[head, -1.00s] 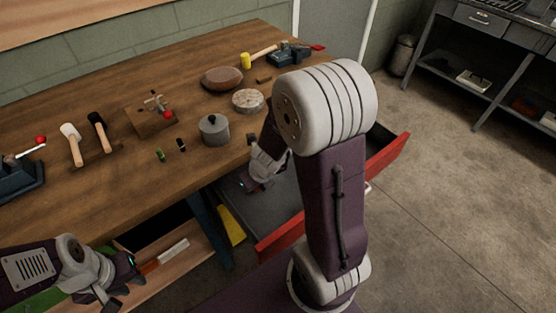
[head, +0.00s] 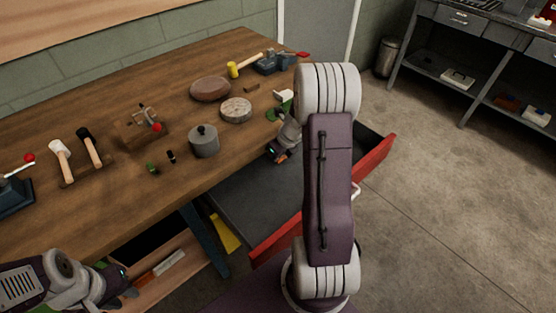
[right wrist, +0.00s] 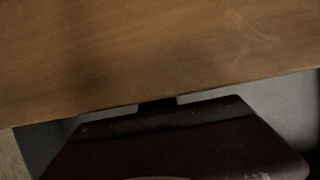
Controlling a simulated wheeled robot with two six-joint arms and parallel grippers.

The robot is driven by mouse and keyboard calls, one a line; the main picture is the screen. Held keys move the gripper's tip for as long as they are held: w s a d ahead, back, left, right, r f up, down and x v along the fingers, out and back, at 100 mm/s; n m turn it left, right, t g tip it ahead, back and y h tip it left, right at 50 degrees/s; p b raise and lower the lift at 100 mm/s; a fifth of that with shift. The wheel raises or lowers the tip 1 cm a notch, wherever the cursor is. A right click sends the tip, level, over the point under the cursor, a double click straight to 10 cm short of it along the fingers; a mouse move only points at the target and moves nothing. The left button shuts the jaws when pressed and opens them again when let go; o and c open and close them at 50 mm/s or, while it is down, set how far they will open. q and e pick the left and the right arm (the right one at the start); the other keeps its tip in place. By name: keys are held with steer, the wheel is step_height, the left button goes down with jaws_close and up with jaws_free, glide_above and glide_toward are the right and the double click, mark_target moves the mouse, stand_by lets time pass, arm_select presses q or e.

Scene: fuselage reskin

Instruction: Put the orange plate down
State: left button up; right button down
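I cannot make out the orange plate for certain. A small orange patch (head: 281,158) shows at my right gripper (head: 275,153), which is by the bench's front edge above the open drawer. The gripper is small and partly behind my arm, so its fingers and any hold are unclear. The right wrist view shows the wooden bench top (right wrist: 150,50) and a dark maroon shape close to the camera, with no orange thing. My left gripper (head: 130,284) is at the lower left, with its fingers apart, in front of the lower shelf.
The open drawer (head: 262,208) has a red front (head: 275,243). The bench holds a grey lidded pot (head: 204,142), a round pale block (head: 236,110), a brown oval (head: 210,89) and mallets (head: 61,160).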

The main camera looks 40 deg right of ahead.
mark_target(279, 161)
steer(key=shift+w+d+f, duration=0.1)
steer(key=shift+w+d, duration=0.05)
steer(key=shift+d, duration=0.3)
step_height(279, 161, down, 4)
steer(key=b, duration=0.2)
steer(key=shift+b, duration=0.4)
steer(key=shift+r, duration=0.35)
steer(key=shift+f, duration=0.15)
steer(key=c, duration=1.6)
jaws_free()
steer(key=shift+c, duration=0.2)
